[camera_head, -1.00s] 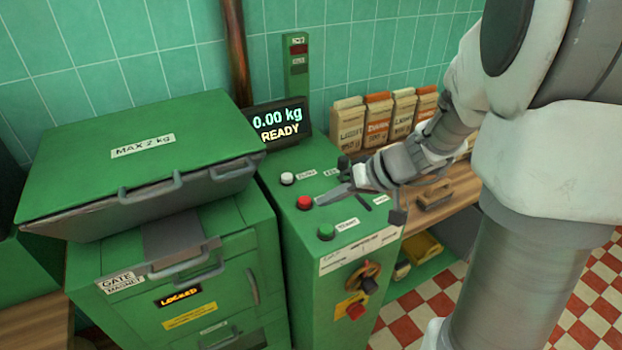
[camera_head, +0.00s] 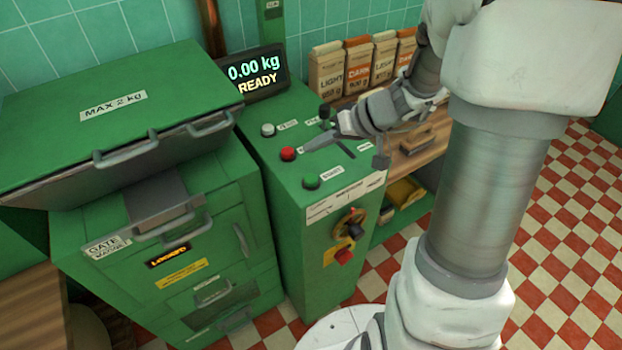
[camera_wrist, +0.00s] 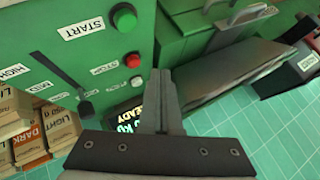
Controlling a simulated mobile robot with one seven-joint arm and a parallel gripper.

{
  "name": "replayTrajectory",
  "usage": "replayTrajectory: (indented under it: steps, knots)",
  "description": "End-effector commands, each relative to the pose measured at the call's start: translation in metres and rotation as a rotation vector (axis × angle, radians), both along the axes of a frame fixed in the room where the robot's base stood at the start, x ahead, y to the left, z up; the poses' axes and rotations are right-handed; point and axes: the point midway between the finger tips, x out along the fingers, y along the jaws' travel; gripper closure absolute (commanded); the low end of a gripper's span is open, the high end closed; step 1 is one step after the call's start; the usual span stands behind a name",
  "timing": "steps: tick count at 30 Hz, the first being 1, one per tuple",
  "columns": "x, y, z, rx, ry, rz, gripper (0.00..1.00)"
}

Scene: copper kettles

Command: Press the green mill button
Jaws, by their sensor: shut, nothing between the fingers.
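The green button (camera_head: 311,182) sits beside the START label on the top panel of the green mill cabinet (camera_head: 330,262). It also shows in the wrist view (camera_wrist: 124,17), at the top. The red button (camera_head: 288,153) lies behind it, with the STOP label (camera_wrist: 104,69) beside it, and a white button (camera_head: 268,130) lies farther back. My gripper (camera_head: 303,151) is shut and empty, its fingertips pointing left near the red button. In the wrist view the closed fingers (camera_wrist: 160,74) also end near the red button, apart from the green one. I cannot tell whether they touch the panel.
A display (camera_head: 252,74) reads 0.00 kg READY. A bulky green machine with a MAX 2 kg lid (camera_head: 112,105) stands on the left. Paper bags (camera_head: 330,72) line the wooden shelf behind my arm. A slider lever (camera_wrist: 88,108) rises from the panel.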

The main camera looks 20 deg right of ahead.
Motion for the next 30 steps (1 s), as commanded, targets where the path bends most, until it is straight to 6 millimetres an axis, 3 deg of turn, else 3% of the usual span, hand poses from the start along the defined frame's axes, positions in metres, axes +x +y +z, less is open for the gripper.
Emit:
replayTrajectory:
  steps: [9,13,19,30]
  knots:
    - [0.000,0.000,-0.050,0.000,0.003,0.000,1.00]
    - [0.000,0.000,-0.062,-0.001,-0.002,0.000,1.00]
    - [0.000,0.000,-0.071,-0.001,-0.001,-0.001,1.00]
    - [0.000,0.000,-0.070,0.000,0.000,0.000,1.00]
